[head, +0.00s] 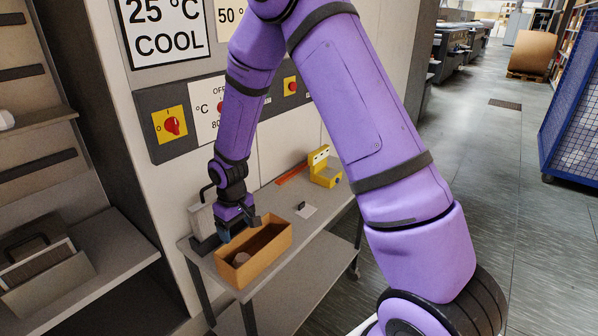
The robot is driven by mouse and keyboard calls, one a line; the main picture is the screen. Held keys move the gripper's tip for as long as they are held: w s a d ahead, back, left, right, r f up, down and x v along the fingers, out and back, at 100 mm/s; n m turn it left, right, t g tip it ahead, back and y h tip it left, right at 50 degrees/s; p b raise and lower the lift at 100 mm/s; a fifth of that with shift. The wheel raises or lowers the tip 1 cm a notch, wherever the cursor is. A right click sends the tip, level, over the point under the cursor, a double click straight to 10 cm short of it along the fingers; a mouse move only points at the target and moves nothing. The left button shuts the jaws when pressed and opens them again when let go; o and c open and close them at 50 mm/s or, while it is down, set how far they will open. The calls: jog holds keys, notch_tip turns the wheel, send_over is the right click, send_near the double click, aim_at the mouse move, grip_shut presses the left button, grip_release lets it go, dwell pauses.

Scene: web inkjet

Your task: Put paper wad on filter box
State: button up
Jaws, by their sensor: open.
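My gripper (238,228) is open and points down above the left back part of an open tan box (266,267) on the grey table. A small roundish greyish-pink lump (241,259) lies inside the box at its left end; it may be the paper wad, but it is too small to tell. The gripper fingers are near the box's back rim, and nothing shows between them. A grey case with a black handle (202,216) stands behind and left of the gripper, partly hidden by it. I cannot tell which container is the filter box.
A yellow device (322,168), a red-orange strip (292,174) and a small black item on a white card (303,208) are on the table (318,236). A control cabinet (300,130) stands behind. Shelves at left hold a handled box (50,283).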

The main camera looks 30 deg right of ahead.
jog(key=s+d+r+m+t, duration=0.1)
jog(key=s+d+r, duration=0.3)
jog(key=r, duration=0.8)
jog(key=s+d+r+m+t, duration=0.15)
jog(key=s+r, duration=0.45)
jog(key=r, duration=0.6)
jog(key=s+d+r+t, duration=0.1)
jog(key=s+r, duration=0.4)
jog(key=s, duration=0.4)
jog(key=s+d+r+m+t, duration=0.1)
jog(key=s+r, duration=0.4)
jog(key=s, duration=0.5)
jog(key=shift+d+t, duration=0.35)
